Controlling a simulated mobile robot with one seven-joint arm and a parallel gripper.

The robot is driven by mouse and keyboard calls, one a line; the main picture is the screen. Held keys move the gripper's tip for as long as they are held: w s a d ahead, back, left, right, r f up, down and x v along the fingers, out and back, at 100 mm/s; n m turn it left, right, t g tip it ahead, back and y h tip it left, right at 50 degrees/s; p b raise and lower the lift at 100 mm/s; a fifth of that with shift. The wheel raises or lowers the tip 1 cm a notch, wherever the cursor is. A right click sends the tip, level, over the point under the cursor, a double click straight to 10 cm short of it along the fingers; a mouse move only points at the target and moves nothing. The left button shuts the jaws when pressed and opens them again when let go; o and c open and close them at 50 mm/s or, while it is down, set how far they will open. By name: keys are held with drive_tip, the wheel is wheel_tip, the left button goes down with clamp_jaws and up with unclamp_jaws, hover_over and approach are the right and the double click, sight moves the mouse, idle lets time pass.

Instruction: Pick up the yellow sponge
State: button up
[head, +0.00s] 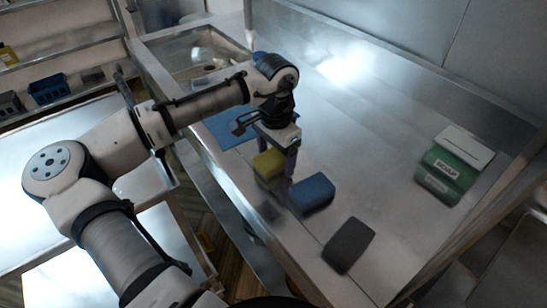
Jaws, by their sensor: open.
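The yellow sponge (267,164) lies on the steel counter, just left of a blue sponge (312,193). My gripper (277,172) points down at the yellow sponge, and its fingers hide part of it. One finger shows in front of the sponge's right side, beside the blue sponge. The other finger shows near the sponge's upper left. The jaws are open. I cannot tell whether the fingers touch the sponge or how far down they reach.
A dark grey sponge (348,244) lies on the near part of the steel counter (400,130). A green soap box (452,165) stands at the right. A blue sheet (228,128) lies behind my gripper. The counter's middle right is clear.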

sight(276, 155)
drive_tip(key=shift+f, duration=0.2)
drive_tip(key=c, duration=1)
drive_tip(key=shift+r, duration=0.15)
drive_tip(key=shift+c, duration=0.2)
wheel_tip(276, 155, up, 20)
drive_tip(key=b, duration=0.1)
drive_tip(key=shift+b, duration=0.3)
drive_tip(key=shift+o, duration=1.4)
drive_tip(key=shift+c, duration=1.1)
